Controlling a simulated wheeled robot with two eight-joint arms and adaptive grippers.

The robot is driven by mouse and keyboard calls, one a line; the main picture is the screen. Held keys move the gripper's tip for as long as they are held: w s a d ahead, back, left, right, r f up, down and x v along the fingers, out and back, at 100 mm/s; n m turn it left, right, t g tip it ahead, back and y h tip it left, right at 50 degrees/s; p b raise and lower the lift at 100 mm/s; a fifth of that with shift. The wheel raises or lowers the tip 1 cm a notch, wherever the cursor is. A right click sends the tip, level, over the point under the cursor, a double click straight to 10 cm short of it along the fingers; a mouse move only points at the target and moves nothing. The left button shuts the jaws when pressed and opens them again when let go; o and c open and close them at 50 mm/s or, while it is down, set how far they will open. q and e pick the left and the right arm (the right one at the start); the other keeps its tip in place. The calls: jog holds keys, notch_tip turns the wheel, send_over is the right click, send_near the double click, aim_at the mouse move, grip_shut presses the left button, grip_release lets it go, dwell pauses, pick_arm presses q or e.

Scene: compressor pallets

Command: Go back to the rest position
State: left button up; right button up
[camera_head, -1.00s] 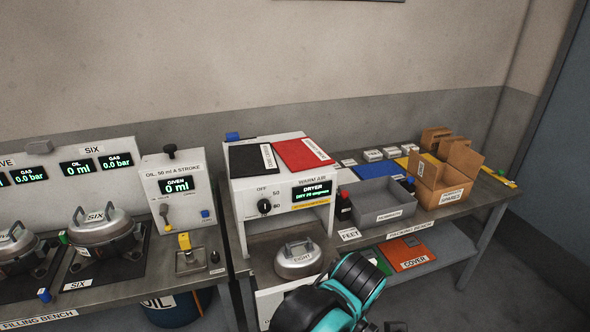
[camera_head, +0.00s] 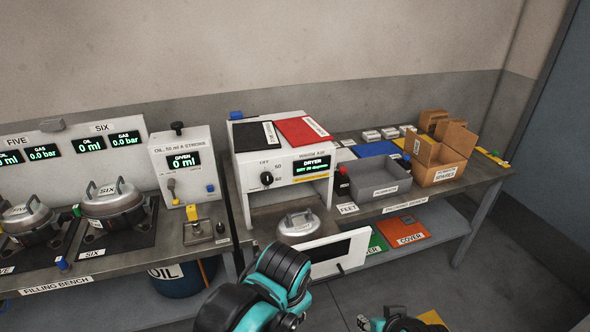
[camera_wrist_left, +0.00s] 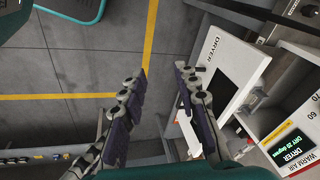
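My left gripper (camera_wrist_left: 158,82) shows in the left wrist view with its two dark jointed fingers apart and nothing between them. It is over the floor, beside the white open dryer door (camera_wrist_left: 222,88). In the head view, a teal and black arm of mine (camera_head: 283,272) rises at the bottom centre, in front of the dryer (camera_head: 242,170). Another teal and dark part of mine (camera_head: 396,321) shows at the bottom edge; I cannot tell which arm it belongs to. I cannot make out a right gripper.
A silver pot (camera_head: 298,227) stands in the dryer opening, behind the lowered door (camera_head: 345,246). The filling bench (camera_head: 110,262) is at left. The packing bench (camera_head: 470,190) at right carries a grey bin (camera_head: 380,187) and a cardboard box (camera_head: 445,170). Floor is clear at lower right.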

pick_arm(q)
jog(key=s+a+f+n+t, duration=0.2)
jog(key=a+n+t, duration=0.2)
jog(key=a+n, duration=0.6)
jog(key=a, duration=0.7)
jog(key=shift+s, duration=0.15)
